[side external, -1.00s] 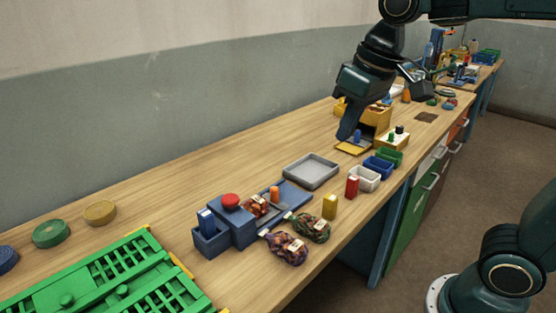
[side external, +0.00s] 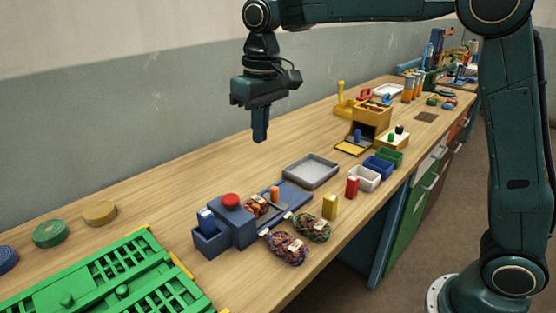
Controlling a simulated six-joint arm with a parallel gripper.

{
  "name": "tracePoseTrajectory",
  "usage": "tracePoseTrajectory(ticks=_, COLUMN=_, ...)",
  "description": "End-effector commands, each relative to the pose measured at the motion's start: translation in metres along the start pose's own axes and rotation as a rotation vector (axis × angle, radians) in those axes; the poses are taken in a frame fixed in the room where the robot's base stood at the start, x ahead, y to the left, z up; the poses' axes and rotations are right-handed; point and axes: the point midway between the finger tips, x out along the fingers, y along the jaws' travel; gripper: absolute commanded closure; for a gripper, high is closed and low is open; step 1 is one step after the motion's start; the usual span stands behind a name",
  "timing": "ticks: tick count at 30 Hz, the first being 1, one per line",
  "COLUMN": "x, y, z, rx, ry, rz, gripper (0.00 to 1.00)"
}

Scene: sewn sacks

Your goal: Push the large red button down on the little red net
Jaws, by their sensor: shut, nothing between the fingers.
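The large red button (side external: 231,201) sits on top of a blue machine block (side external: 231,222) at the front of the bench. A little red net (side external: 256,205) of dark red and orange contents lies on the machine's bed, just right of the button. My gripper (side external: 260,138) is shut and empty, pointing down, high above the bench behind and right of the button. It touches nothing. Two more nets, a purple-red one (side external: 286,248) and a green-red one (side external: 312,228), lie on the wood in front of the machine.
A small orange peg (side external: 275,193) stands on the machine bed. A blue holder (side external: 209,240) adjoins its left side. A green rack (side external: 110,275) fills the front left. Bare wood lies behind the machine.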

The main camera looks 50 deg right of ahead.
Motion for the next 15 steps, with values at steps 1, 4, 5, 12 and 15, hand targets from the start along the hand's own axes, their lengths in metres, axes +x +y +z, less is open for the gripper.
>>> tracePoseTrajectory(ticks=1, x=0.006, y=-0.004, z=-0.008, rx=-0.004, ry=-0.015, rz=0.002, gripper=1.00)
tracePoseTrajectory(ticks=4, x=0.017, y=-0.010, z=-0.021, rx=-0.008, ry=-0.039, rz=0.005, gripper=1.00)
tracePoseTrajectory(ticks=5, x=0.020, y=-0.012, z=-0.024, rx=-0.009, ry=-0.046, rz=0.007, gripper=1.00)
tracePoseTrajectory(ticks=12, x=0.048, y=-0.026, z=-0.051, rx=-0.018, ry=-0.101, rz=0.018, gripper=1.00)
tracePoseTrajectory(ticks=15, x=0.058, y=-0.031, z=-0.059, rx=-0.022, ry=-0.119, rz=0.022, gripper=1.00)
